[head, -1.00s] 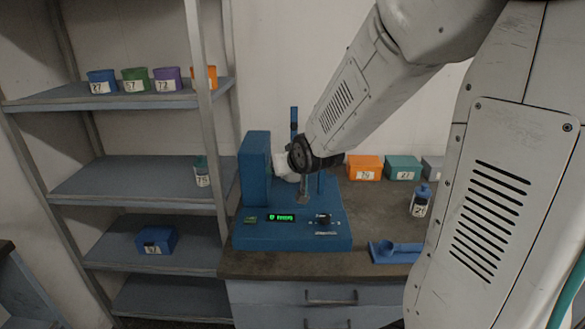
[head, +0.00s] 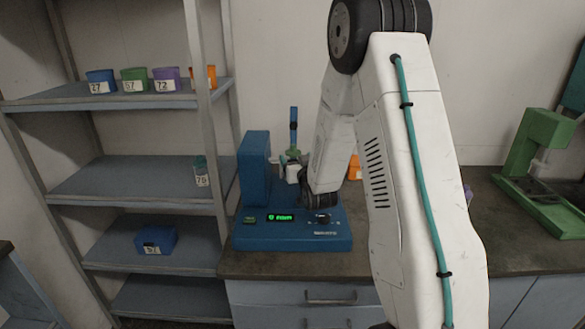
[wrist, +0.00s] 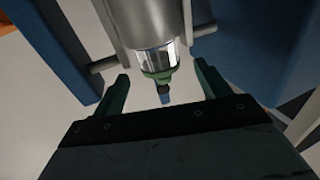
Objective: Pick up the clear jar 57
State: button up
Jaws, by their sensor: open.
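A clear jar (wrist: 154,58) with a green collar and a blue tip shows in the wrist view, its upper part inside a grey cylinder (wrist: 150,22). I cannot read a number on it. My gripper (wrist: 162,80) is open, one finger on each side of the jar's green end, with gaps on both sides. In the head view the blue sieve shaker (head: 290,236) stands on the bench, with a greenish piece (head: 292,154) at its middle that may be the jar. My arm hides the shaker's right part, and the fingers cannot be made out there.
Blue walls of the shaker (wrist: 262,40) flank the gripper in the wrist view. A shelf rack at left holds several bins, including a green bin labelled 57 (head: 134,84), and a jar labelled 75 (head: 200,172). A green press (head: 540,165) stands at right. My arm covers much of the bench.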

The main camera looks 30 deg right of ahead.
aim_at(295, 156)
jog(key=shift+x, duration=1.55)
jog(key=shift+f, duration=0.1)
jog(key=c, duration=1.4)
jog(key=shift+c, duration=0.2)
